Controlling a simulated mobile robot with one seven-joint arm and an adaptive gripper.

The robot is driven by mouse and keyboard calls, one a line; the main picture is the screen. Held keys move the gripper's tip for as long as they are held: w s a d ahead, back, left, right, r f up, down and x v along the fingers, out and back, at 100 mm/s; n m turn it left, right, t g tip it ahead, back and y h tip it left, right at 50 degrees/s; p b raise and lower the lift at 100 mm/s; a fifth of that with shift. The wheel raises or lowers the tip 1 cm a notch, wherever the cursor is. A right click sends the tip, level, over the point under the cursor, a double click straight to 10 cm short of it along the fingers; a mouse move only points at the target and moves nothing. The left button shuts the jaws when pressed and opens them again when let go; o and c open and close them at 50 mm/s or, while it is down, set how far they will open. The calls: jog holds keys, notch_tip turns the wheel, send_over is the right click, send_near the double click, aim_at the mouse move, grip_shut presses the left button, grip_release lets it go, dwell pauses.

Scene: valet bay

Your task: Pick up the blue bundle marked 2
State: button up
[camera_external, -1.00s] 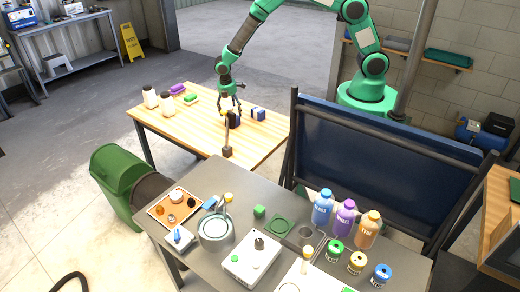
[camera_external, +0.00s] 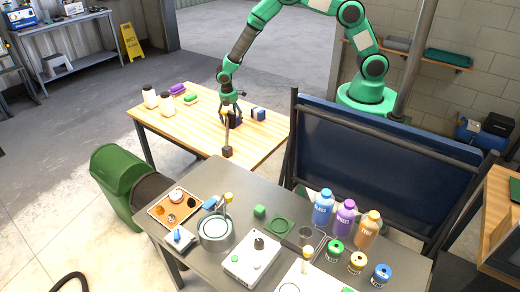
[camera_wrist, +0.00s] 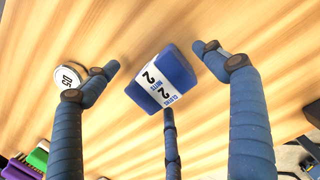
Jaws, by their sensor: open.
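The blue bundle (camera_wrist: 179,68) with a white band marked 2 lies on the wooden table in the wrist view. My gripper (camera_wrist: 155,60) is open, with one finger to the left of the bundle, one to the right and a third by its lower edge. Visible gaps separate the two side fingers from the bundle; I cannot tell whether the third touches it. In the external view my gripper (camera_external: 230,108) is low over the wooden table and mostly hides what is under it. Another blue bundle (camera_external: 258,114) with a pale band lies just to its right.
A round white-topped thing marked 50 (camera_wrist: 68,78) is near my left finger. A dark-based upright tool (camera_external: 227,150) stands in front.

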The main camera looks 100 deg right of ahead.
jog(key=c, duration=1.6)
jog(key=shift+r, duration=0.1)
jog(key=shift+r+p, duration=0.7)
jog(key=shift+r, duration=4.25)
